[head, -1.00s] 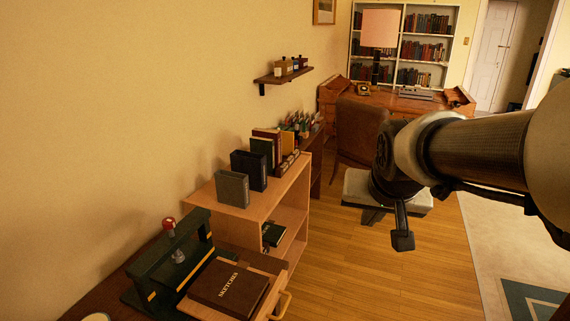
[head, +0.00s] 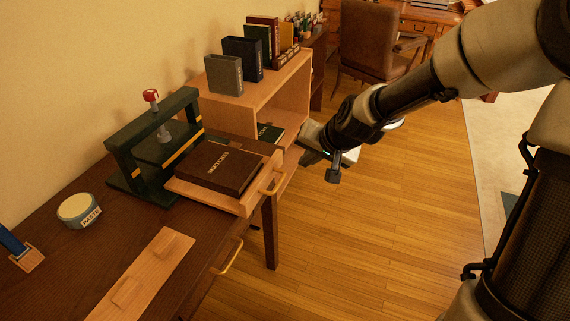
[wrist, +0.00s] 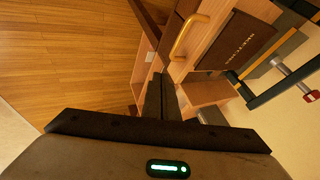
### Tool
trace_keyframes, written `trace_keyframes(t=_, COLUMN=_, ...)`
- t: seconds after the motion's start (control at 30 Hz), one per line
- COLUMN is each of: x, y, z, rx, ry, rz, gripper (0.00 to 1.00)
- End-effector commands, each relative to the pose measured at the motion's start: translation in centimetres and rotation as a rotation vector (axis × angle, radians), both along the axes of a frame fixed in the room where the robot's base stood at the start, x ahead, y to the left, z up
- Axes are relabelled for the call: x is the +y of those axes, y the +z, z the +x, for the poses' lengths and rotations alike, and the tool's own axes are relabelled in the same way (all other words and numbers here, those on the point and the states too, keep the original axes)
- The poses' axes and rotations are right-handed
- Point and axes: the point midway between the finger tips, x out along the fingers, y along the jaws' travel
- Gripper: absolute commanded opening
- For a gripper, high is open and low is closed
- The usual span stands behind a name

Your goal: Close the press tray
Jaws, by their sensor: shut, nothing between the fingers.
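The press tray (head: 240,208) is a pale wooden tray with a brass handle (head: 272,184). It sticks out of the front of the dark green book press (head: 150,150), which has a red-topped screw. A brown book marked SKETCHES (head: 218,168) lies on the tray. The wrist view shows the handle (wrist: 188,36) and the book (wrist: 238,42) ahead of the fingers. My gripper (head: 308,158) is shut and empty, to the right of the tray and apart from the handle. Its fingers (wrist: 162,95) also show in the wrist view. The tray's back end is hidden by the book and press.
A wooden shelf unit (head: 262,97) with upright books stands behind the tray, close to my gripper. The dark desk (head: 75,265) holds a paste tin (head: 79,211) and a pale wooden board (head: 150,275). Open floor (head: 390,240) lies to the right. A brown chair (head: 367,45) stands farther back.

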Motion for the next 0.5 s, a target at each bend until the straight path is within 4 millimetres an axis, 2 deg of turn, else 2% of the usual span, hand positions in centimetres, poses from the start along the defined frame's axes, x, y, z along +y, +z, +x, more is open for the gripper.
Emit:
trace_keyframes(t=0.03, x=0.5, y=-1.3, z=0.5, rx=0.001, ry=0.005, rz=0.001, gripper=0.0)
trace_keyframes(t=0.33, x=2.5, y=-6.4, z=3.8, rx=0.001, ry=0.004, rz=0.0, gripper=0.0)
trace_keyframes(t=0.5, x=4.6, y=-6.0, z=4.5, rx=-0.003, ry=0.006, rz=-0.003, gripper=0.0)
